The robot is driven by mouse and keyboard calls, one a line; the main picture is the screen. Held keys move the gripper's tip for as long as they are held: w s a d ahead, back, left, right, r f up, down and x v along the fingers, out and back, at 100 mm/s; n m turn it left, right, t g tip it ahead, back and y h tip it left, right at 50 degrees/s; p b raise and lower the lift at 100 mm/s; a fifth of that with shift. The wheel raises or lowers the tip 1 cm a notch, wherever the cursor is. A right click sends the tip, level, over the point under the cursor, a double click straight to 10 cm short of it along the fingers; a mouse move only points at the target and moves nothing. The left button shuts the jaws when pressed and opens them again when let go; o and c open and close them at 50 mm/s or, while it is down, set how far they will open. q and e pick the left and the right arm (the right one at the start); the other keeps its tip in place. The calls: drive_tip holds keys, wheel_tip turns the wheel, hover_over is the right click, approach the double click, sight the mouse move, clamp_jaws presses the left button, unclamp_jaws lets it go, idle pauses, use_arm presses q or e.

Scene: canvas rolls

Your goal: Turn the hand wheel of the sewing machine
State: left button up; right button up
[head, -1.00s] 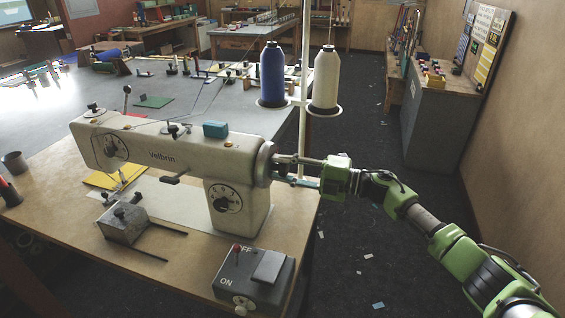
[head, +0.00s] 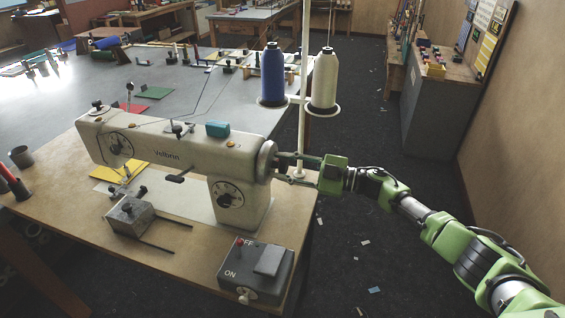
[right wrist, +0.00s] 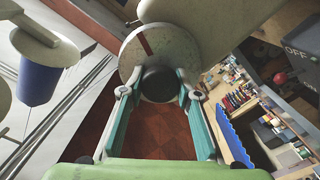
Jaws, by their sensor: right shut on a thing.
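The cream sewing machine (head: 165,140) stands upright on the wooden table. Its round hand wheel (head: 266,161) is on the right end. In the right wrist view the wheel is a pale disc (right wrist: 178,48) with a red mark near its upper left and a dark round hub (right wrist: 160,83). My right gripper (head: 279,165) reaches in from the right, level with the wheel. Its two teal-padded fingers (right wrist: 159,88) are on either side of the hub, shut on the hand wheel; exact fingertip contact is partly hidden. My left gripper is not in view.
A black ON/OFF switch box (head: 256,270) sits at the table's front right. Blue (head: 272,75) and white thread cones (head: 325,80) stand on a stand just behind my right gripper. Open floor with scraps lies right of the table; a grey cabinet (head: 437,120) stands farther right.

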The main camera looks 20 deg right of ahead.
drive_tip(key=shift+m, duration=0.6)
drive_tip(key=o, duration=1.1)
drive_tip(key=shift+d, duration=0.15)
drive_tip(key=v, duration=1.1)
drive_tip(key=shift+s+d, duration=0.25)
drive_tip(key=shift+s, duration=0.05)
